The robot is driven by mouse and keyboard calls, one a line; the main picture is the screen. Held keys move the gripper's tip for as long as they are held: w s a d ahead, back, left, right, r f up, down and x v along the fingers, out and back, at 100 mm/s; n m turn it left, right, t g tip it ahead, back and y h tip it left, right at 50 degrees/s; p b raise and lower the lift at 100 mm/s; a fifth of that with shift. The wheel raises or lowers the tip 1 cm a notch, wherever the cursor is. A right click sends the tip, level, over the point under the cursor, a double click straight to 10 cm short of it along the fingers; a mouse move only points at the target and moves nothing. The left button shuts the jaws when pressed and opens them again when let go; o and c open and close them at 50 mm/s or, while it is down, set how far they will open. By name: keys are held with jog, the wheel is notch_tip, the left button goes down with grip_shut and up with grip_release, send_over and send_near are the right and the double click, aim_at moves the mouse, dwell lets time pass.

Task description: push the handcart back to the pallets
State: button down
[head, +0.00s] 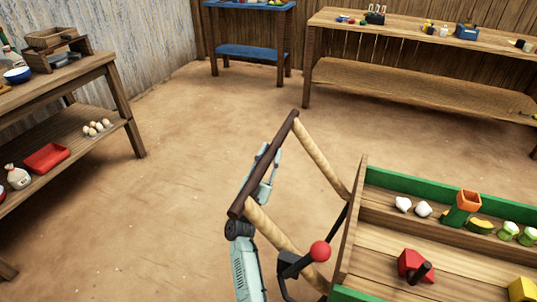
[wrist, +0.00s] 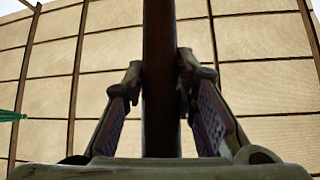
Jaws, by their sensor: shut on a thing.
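The handcart (head: 348,240) stands at the lower right in the head view, a wooden bed with green side boards. Its dark push bar (head: 280,139) sits on two pale wooden arms at the cart's left end. My gripper (head: 265,172) is at the middle of this bar, partly hidden behind it. In the wrist view the bar (wrist: 159,120) runs upright between the two fingers of my gripper (wrist: 161,70), which is shut on it. A red-knobbed lever (head: 320,251) stands by the cart's near left corner. No pallets are in view.
The cart carries white lumps, a green and orange thing (head: 466,203), a red block (head: 413,266) and more. A wooden shelf table (head: 110,70) stands left, a blue table (head: 249,51) and a long wooden table (head: 420,92) at the back. The dirt floor between is clear.

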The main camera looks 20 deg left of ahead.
jog(key=d+h, duration=0.1)
jog(key=d, duration=1.2)
jog(key=shift+s+d+m+b, duration=0.15)
jog(key=shift+s+m+b, duration=0.15)
jog(key=shift+m, duration=0.1)
jog(key=c, duration=1.4)
grip_release()
jog(key=shift+d, duration=0.1)
jog(key=shift+o, duration=0.5)
jog(key=shift+a, duration=0.2)
jog(key=v, duration=1.2)
jog(key=shift+r, duration=0.1)
